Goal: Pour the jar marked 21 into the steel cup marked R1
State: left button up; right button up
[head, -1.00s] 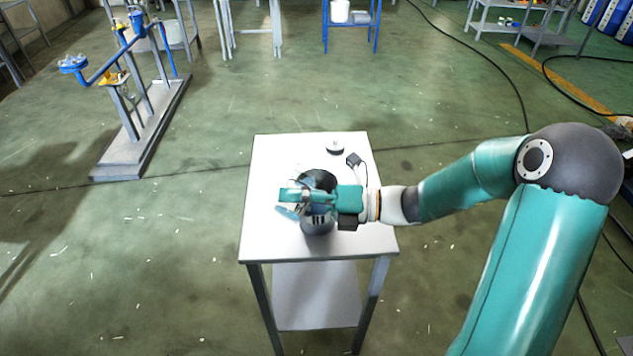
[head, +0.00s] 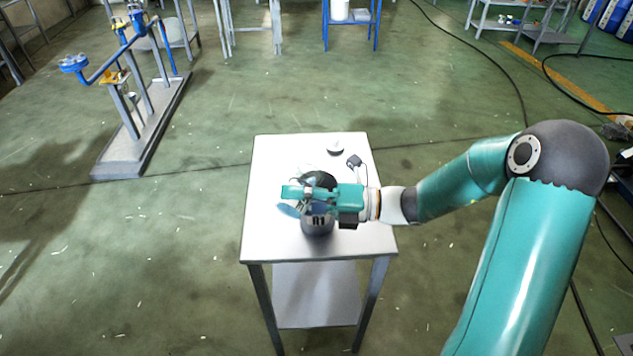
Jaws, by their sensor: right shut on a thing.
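The dark steel cup (head: 317,224) marked R1 stands upright near the middle of the small white table, its dark mouth partly hidden by my gripper. My right gripper (head: 298,193) reaches in from the right, over the cup, and is shut on the jar. Only a pale bluish, see-through part of the jar (head: 288,210) shows, low at the left of the fingers, and it looks tilted. Its number and mouth are hidden or too small to read. I cannot tell whether anything flows into the cup. My left gripper is not in view.
The white table (head: 268,235) is mostly clear around the cup. A small round lid-like thing (head: 336,148) and a small dark item (head: 354,160) lie at its back right. A blue pipe stand (head: 140,120) is on the floor at the left, away from the table.

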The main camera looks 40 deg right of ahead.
jog(key=shift+w+d+r+m+p, duration=0.15)
jog(key=shift+d+r+m+p, duration=0.3)
jog(key=shift+p, duration=0.55)
jog(key=shift+w+f+m+t+y+p, duration=0.15)
jog(key=shift+m+t+p, duration=0.1)
jog(key=shift+m+p, duration=0.3)
jog(key=shift+s+f+m+t+y+p, duration=0.15)
jog(key=shift+m+t+p, duration=0.1)
jog(key=shift+m+p, duration=0.2)
dwell(1.0)
jog(key=shift+w+d+r+p, duration=0.1)
jog(key=shift+w+r+p, duration=0.05)
jog(key=shift+p, duration=0.35)
